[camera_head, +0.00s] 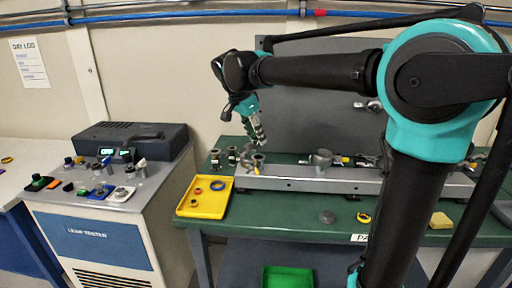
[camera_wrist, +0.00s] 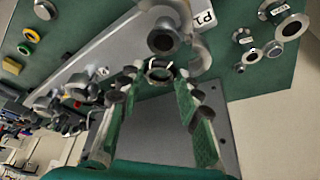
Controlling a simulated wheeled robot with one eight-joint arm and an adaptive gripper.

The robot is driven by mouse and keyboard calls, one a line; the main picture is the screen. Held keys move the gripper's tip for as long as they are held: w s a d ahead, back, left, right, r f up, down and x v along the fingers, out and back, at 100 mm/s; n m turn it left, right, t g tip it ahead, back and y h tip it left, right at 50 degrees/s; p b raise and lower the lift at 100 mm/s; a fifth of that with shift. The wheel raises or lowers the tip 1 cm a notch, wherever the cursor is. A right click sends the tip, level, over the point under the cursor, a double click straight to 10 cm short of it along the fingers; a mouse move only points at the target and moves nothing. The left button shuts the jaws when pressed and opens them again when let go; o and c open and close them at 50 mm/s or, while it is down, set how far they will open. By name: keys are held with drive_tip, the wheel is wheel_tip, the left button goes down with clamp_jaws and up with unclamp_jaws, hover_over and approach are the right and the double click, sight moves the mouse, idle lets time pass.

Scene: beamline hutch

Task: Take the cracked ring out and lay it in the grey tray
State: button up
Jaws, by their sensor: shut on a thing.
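My gripper (camera_head: 259,138) is above the left end of the metal rail (camera_head: 310,184) on the green bench. In the wrist view its two fingers (camera_wrist: 158,84) close on a small dark ring (camera_wrist: 158,64) at their tips. A round metal flange (camera_wrist: 162,42) lies just beyond the ring. I cannot see a crack in the ring at this size, nor tell whether it is clear of the fitting. A grey tray-like thing (camera_head: 504,211) is partly cut off at the right edge of the head view.
A yellow tray (camera_head: 186,209) with several coloured rings stands left of the rail. A green tray (camera_head: 287,277) is lower down. A dark disc (camera_head: 327,217), a yellow-black part (camera_head: 364,217) and a yellow block (camera_head: 440,220) lie along the bench front. The leak tester (camera_head: 100,230) stands left.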

sight(256, 140)
wheel_tip(256, 140, up, 15)
drive_tip(key=shift+f, duration=0.2)
